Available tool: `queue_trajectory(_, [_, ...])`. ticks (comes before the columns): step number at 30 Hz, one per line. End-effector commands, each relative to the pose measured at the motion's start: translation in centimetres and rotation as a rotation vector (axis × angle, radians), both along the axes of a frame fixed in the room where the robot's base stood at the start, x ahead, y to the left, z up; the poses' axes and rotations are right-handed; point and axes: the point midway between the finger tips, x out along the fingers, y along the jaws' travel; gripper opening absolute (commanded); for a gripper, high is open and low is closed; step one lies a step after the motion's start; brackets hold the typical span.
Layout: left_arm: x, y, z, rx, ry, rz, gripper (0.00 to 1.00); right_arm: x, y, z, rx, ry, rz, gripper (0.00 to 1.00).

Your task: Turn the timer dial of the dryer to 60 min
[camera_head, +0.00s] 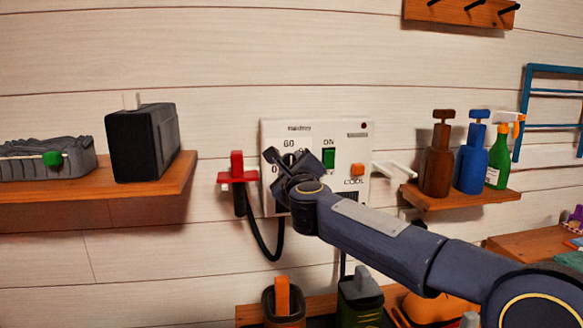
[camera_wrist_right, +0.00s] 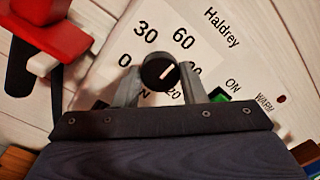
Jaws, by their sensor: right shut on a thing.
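The dryer's white wall panel (camera_head: 345,140) is mounted on the plank wall, and its face also shows in the right wrist view (camera_wrist_right: 110,45). Its black round timer dial (camera_wrist_right: 157,73) lies between the two fingers of my right gripper (camera_wrist_right: 160,76), which is shut on it. The dial's white mark points up and right in the wrist view, between the 60 and the partly hidden number to its right. In the head view my right gripper (camera_head: 298,161) covers most of the dial. My left gripper is not in view.
A red holder (camera_head: 237,172) with a black hose hangs left of the panel. A green ON switch (camera_head: 329,158) and an orange COOL button (camera_head: 357,170) sit right of the dial. A shelf (camera_head: 465,200) with bottles is at right; a shelf (camera_head: 120,200) with a black box is at left.

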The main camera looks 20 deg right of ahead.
Motion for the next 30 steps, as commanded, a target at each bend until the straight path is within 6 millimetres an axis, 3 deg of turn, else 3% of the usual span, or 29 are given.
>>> queue_trajectory(7, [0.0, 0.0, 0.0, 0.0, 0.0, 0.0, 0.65, 0.0, -0.1, -0.2, 0.0, 0.003, -0.001, 0.15])
queue_trajectory(8, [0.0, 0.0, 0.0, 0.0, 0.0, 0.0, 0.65, 0.0, -0.1, -0.2, 0.0, 0.003, -0.001, 0.41])
queue_trajectory(12, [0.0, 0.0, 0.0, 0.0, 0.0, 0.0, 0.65, 0.0, -0.1, -0.1, 0.0, 0.002, -0.001, 0.59])
queue_trajectory(22, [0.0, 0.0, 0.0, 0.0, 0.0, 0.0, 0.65, -0.3, 0.1, 0.0, -0.001, 0.0, 0.0, 0.59])
queue_trajectory(30, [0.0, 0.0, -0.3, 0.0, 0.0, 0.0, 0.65, -4.4, 1.2, -0.2, -0.002, 0.0, 0.002, 0.59])
